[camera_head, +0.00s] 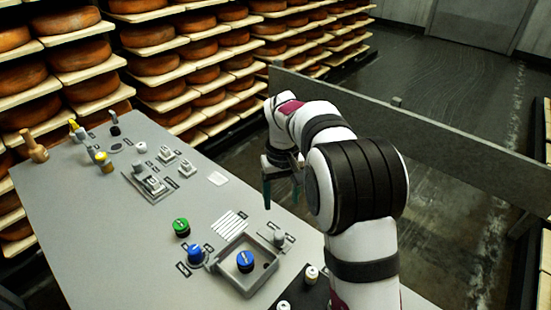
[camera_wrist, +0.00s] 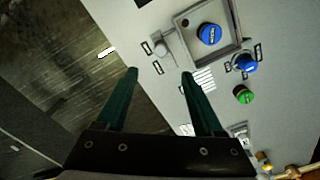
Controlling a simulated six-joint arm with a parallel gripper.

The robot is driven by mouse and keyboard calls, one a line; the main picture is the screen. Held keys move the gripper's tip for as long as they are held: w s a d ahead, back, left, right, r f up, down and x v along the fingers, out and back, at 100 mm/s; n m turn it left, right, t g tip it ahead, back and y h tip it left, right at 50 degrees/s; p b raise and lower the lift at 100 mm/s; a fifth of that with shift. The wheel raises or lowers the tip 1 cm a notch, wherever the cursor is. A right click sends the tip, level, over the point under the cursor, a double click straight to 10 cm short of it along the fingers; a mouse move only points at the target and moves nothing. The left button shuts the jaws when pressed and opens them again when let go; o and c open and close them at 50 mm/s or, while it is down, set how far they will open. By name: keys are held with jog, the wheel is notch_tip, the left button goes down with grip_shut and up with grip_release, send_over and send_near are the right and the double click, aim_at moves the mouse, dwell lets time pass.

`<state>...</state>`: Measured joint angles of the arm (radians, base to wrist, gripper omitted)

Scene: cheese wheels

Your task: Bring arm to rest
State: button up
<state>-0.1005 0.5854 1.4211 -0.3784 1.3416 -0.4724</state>
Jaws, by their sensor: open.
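My gripper (camera_head: 281,189) hangs over the far right edge of the grey console, above its surface and apart from the knobs. In the wrist view my gripper (camera_wrist: 159,73) shows two green fingers spread apart with nothing between them. My white and black arm stands at the right of the head view and hides part of the console's right side.
The grey console (camera_head: 84,180) carries a green knob (camera_head: 181,227), a blue knob (camera_head: 195,253), another blue knob (camera_head: 245,261) in a square frame, and several switches. Shelves of cheese wheels (camera_head: 92,86) stand behind. A grey rail (camera_head: 440,146) runs behind my arm.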

jog(key=s+d+r+m+y, duration=0.15)
jog(key=s+r, duration=0.25)
jog(key=s, duration=0.5)
jog(key=s+r+m+h, duration=0.1)
jog(key=s+r+m, duration=0.2)
jog(key=s, duration=0.6)
jog(key=s+f+m+y, duration=0.1)
jog(key=s+f+m, duration=0.2)
jog(key=s, duration=1.1)
jog(key=shift+s+a, duration=0.15)
jog(key=shift+s, duration=0.2)
jog(key=shift+o, duration=0.3)
